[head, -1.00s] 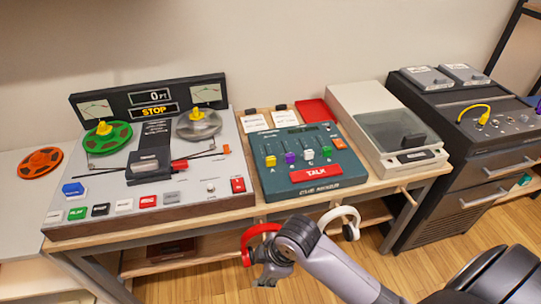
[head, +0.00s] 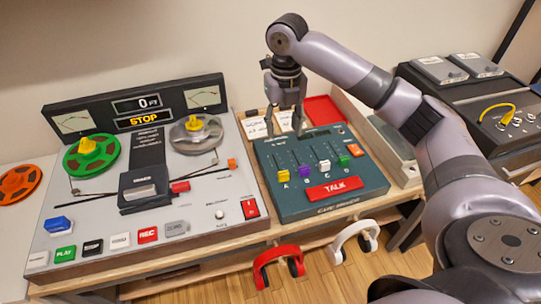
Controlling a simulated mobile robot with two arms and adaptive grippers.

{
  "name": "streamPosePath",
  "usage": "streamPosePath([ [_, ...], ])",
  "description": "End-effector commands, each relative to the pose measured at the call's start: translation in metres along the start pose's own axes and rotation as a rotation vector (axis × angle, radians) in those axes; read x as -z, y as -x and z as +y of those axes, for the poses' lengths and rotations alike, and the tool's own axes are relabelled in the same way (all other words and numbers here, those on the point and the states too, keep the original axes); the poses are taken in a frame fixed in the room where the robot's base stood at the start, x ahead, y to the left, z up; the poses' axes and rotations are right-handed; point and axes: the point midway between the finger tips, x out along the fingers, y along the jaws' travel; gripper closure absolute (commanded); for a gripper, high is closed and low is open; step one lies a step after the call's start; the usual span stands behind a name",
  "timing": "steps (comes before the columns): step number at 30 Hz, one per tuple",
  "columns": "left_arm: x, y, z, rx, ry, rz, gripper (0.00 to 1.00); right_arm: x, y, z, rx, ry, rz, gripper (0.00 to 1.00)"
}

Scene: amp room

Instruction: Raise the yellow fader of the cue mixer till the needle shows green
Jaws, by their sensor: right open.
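The teal cue mixer (head: 360,183) lies on the wooden desk. Its yellow fader (head: 284,175) is the leftmost of the row and sits low in its slot. To its right are the purple fader (head: 304,171), white fader (head: 325,166) and green fader (head: 344,160). My right gripper (head: 285,131) points down over the mixer's back left edge, open and empty, behind the yellow fader. It hides part of the mixer's top; I cannot make out a needle on the mixer. My left gripper is out of view.
A red TALK bar (head: 334,189) lies in front of the faders. A tape machine (head: 200,212) with two needle meters stands left. A red tray (head: 322,110) and cards lie behind the mixer. Red headphones (head: 278,262) and white headphones (head: 354,238) hang at the desk's front.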

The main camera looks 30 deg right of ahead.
Motion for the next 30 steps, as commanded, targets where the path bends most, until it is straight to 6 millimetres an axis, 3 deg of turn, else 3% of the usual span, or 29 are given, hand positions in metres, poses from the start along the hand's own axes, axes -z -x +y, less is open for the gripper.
streamPosePath([
  [2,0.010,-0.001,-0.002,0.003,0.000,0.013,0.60,-0.001,0.001,-0.003,0.001,0.011,0.003,0.55],
  [4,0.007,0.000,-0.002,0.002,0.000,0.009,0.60,0.000,-0.004,-0.003,0.000,0.014,0.004,0.55],
  [10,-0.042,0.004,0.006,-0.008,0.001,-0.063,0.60,0.000,-0.037,-0.003,0.000,0.014,0.006,0.55],
  [14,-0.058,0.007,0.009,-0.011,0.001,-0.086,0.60,0.000,-0.066,-0.002,0.000,0.013,0.005,0.55],
  [17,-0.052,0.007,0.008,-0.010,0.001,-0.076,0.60,0.001,-0.088,-0.003,0.001,0.013,0.006,0.55],
  [24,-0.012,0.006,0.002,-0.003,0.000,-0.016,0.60,0.000,-0.137,-0.002,0.000,0.013,0.003,0.55],
  [30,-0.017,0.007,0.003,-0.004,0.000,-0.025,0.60,0.000,-0.163,-0.002,-0.001,0.012,0.002,0.55],
])
